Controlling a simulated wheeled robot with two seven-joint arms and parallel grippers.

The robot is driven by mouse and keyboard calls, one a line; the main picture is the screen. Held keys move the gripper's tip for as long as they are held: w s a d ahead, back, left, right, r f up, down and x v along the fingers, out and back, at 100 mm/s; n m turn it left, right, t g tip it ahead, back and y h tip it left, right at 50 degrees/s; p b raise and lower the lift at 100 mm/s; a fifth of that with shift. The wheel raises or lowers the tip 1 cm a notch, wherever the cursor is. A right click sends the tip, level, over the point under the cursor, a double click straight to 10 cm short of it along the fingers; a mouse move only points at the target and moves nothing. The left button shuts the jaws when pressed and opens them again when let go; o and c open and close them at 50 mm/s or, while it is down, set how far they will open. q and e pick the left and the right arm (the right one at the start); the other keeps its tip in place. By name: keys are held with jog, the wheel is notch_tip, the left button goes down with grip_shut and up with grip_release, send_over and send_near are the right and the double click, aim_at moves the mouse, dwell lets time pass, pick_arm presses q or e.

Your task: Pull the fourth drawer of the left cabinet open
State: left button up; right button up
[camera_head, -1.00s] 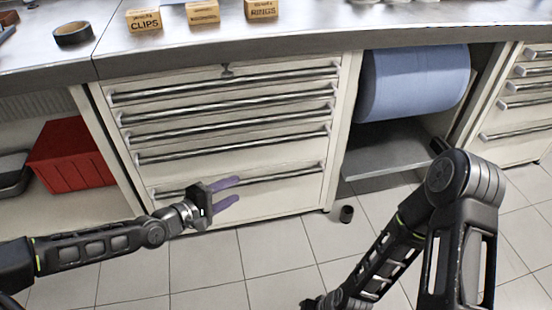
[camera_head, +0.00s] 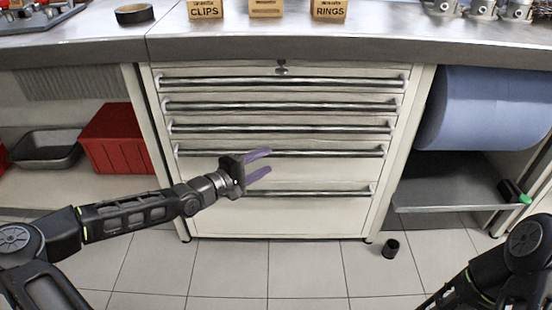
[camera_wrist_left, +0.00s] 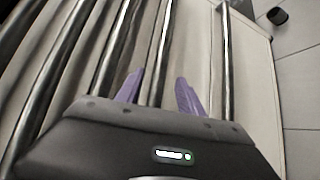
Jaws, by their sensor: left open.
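The left cabinet (camera_head: 290,222) is white with several stacked drawers, all shut, each with a long metal bar handle. The fourth drawer (camera_head: 330,170) has its handle (camera_head: 330,153) just above the lowest one. My left gripper (camera_head: 262,164), with purple fingers, is open and empty in front of this drawer. Its upper finger overlaps the fourth handle in the head view. In the left wrist view the fourth handle (camera_wrist_left: 163,40) runs between the two spread fingers (camera_wrist_left: 160,88); contact cannot be told. My right gripper is out of view.
The lowest handle (camera_head: 310,191) runs just below the left gripper. A red bin (camera_head: 115,138) stands on the open shelf at left. A blue roll (camera_head: 485,108) hangs at right. A small dark cup (camera_head: 390,248) stands on the floor. The worktop (camera_head: 230,48) overhangs the drawers.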

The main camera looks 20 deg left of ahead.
aim_at(277, 156)
pick_arm(q)
jog(key=b+x, duration=0.1)
jog(key=x, duration=0.3)
jog(key=shift+d+f, duration=0.1)
jog(key=shift+f, duration=0.05)
jog(key=shift+w+d+b, duration=0.25)
jog(key=shift+w+b, duration=0.05)
jog(key=shift+w, duration=0.2)
grip_shut()
dwell(0.9)
